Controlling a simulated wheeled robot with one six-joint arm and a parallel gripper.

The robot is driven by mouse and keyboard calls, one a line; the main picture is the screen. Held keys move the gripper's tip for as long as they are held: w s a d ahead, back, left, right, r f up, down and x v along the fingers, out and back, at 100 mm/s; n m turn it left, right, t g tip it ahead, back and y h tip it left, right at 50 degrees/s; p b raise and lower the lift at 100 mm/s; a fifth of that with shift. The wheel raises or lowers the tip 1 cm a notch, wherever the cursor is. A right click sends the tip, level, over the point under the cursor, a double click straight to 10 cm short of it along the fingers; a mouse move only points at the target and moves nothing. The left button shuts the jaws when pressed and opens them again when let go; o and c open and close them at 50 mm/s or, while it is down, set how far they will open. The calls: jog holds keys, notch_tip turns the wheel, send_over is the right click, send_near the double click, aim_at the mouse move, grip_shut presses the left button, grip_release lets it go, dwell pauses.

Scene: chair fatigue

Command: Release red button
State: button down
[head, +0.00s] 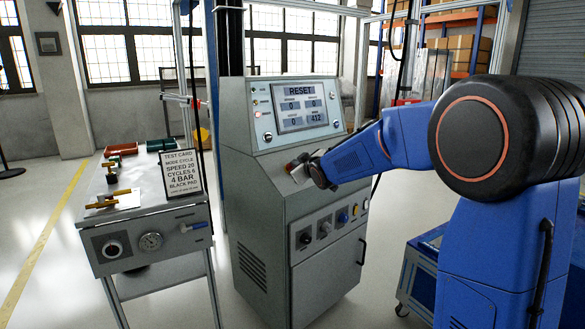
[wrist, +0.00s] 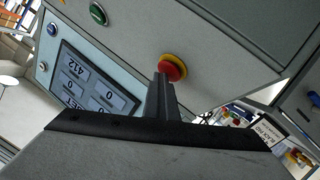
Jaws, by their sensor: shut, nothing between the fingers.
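The red button (wrist: 172,68) is a round mushroom head on a yellow ring, set in the grey console front. In the head view a small bit of red (head: 290,167) shows beside my gripper (head: 299,172), which hides most of that spot. In the wrist view my gripper (wrist: 162,82) is shut and empty. Its dark fingertips reach the button's lower left edge. I cannot tell whether they touch it. The console screen (head: 300,105) reads RESET, with a count of 412.
A test card (head: 181,172) stands on the bench (head: 145,222) at the left, with a gauge and several small parts. A green button (wrist: 97,12) and a blue button (wrist: 52,29) are also on the console. Open floor lies left of the bench.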

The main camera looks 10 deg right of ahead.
jog(key=shift+w+a+f, duration=0.15)
jog(key=shift+f, duration=0.35)
dwell(0.5)
jog(key=shift+s+r, duration=0.2)
jog(key=shift+r, duration=0.05)
dwell(0.3)
notch_tip(320, 180, up, 5)
jog(key=s+d, duration=0.1)
jog(key=s, duration=0.1)
jog(key=shift+s+d, duration=0.3)
jog(key=shift+d, duration=0.1)
jog(key=shift+r, duration=0.1)
